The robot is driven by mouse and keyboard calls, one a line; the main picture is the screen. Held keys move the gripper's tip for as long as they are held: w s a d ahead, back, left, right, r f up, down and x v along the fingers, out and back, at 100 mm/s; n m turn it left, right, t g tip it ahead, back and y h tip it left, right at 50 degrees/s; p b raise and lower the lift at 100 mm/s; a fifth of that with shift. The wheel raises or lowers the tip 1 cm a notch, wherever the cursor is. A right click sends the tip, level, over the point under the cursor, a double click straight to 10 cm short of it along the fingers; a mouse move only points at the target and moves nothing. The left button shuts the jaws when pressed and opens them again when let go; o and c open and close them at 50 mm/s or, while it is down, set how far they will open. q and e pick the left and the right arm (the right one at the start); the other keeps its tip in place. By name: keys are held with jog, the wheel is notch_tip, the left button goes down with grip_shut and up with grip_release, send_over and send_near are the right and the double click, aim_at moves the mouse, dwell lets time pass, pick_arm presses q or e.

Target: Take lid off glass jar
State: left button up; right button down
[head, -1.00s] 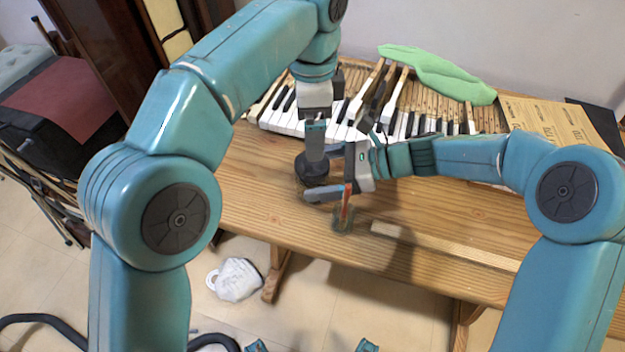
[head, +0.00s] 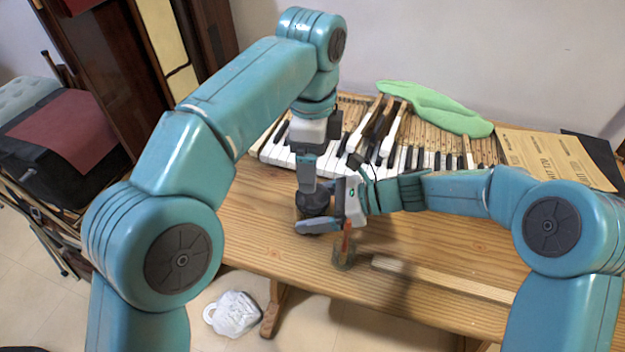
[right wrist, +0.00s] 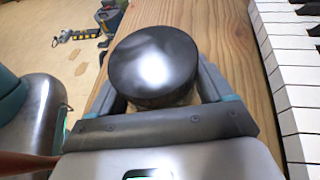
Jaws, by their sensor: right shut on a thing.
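The glass jar, with its round dark lid (head: 313,199), stands on the wooden table just in front of the piano keys. In the right wrist view the glossy black lid (right wrist: 153,60) sits on the jar, whose side is mostly hidden under it. My right gripper (head: 315,222) comes in from the right and is shut on the jar, one finger on each side below the lid. My left gripper (head: 308,178) points down close over the lid. Nothing touches the lid's top in the right wrist view. Whether the left jaws are open or shut is unclear.
A small glass with a red-handled brush (head: 345,250) stands close in front of my right gripper. A pale wooden strip (head: 440,278) lies to its right. Piano keys (head: 290,155) line the back, with a green cloth-like thing (head: 435,108) and brown paper (head: 555,155) beyond.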

aim_at(313, 196)
pick_arm(q)
jog(key=m, duration=0.5)
jog(key=shift+r, duration=0.1)
jog(key=shift+w+m, duration=0.1)
jog(key=shift+m, duration=0.3)
jog(key=shift+f, duration=0.2)
notch_tip(313, 196, down, 8)
jog(key=shift+r, duration=0.1)
jog(key=shift+d, duration=0.1)
jog(key=c, duration=0.9)
jog(key=n, duration=1.3)
